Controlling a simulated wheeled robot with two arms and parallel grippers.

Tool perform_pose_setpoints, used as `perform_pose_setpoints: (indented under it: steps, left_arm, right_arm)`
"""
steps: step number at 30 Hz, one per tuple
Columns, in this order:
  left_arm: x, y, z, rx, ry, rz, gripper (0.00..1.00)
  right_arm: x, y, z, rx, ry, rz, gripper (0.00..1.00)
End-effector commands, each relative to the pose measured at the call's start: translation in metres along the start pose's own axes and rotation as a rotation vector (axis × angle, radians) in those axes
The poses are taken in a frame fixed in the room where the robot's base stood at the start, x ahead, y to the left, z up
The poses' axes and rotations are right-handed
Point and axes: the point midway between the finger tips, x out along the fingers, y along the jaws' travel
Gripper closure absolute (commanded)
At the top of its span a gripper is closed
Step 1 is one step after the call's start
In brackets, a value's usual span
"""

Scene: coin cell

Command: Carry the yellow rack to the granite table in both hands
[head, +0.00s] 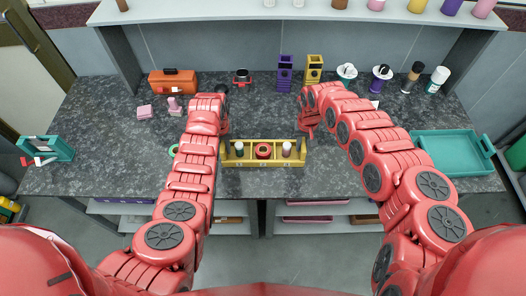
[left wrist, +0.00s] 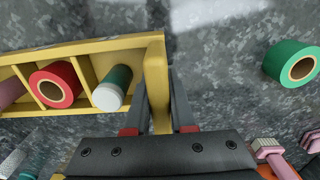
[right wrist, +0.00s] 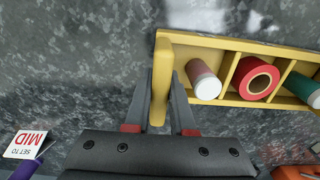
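The yellow rack (head: 235,162) is over the granite table (head: 115,120), near its front middle; I cannot tell whether it touches the top. It holds a green white-capped cylinder (left wrist: 113,88), a red ring-shaped roll (head: 263,151) and a dark red white-capped cylinder (right wrist: 203,80). My left gripper (left wrist: 162,90) has its fingers closed around the rack's left end wall (left wrist: 156,75). My right gripper (right wrist: 162,90) has its fingers closed around the right end wall (right wrist: 163,75). In the head view, my arms partly hide both grippers.
A green roll (left wrist: 292,64) lies left of the rack. An orange toolbox (head: 173,83), purple holder (head: 285,74) and yellow holder (head: 314,70) stand at the back. A teal tray (head: 485,146) is at the right and a teal stand (head: 60,146) at the left.

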Motion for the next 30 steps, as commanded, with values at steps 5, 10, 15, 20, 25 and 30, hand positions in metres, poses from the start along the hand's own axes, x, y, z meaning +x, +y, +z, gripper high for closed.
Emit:
perform_pose_setpoints:
  steps: [5,10,15,20,25,30]
  left_arm:
    - [-0.0001,0.0001,-0.0001,0.000,0.000,0.000,1.00]
    - [-0.0001,0.0001,0.0000,0.000,0.000,0.001,1.00]
    - [-0.0001,0.0001,0.0000,0.000,0.000,0.001,1.00]
    - [-0.0001,0.0001,0.0000,0.000,0.000,0.001,1.00]
    - [-0.0001,0.0001,0.0000,0.000,0.000,0.001,1.00]
    - [-0.0001,0.0001,0.0001,0.000,0.000,0.001,1.00]
  right_arm:
    - [0.0000,0.0001,0.0000,0.000,0.000,0.000,1.00]
    - [0.0000,0.0002,0.0001,0.000,0.000,0.000,1.00]
    - [0.0001,0.0002,0.0001,0.000,0.000,0.000,1.00]
    - [0.0000,0.0002,0.0001,0.000,0.000,0.000,1.00]
    - [0.0001,0.0002,0.0002,0.000,-0.001,0.000,1.00]
    - [0.0001,0.0003,0.0002,0.000,-0.001,0.000,1.00]
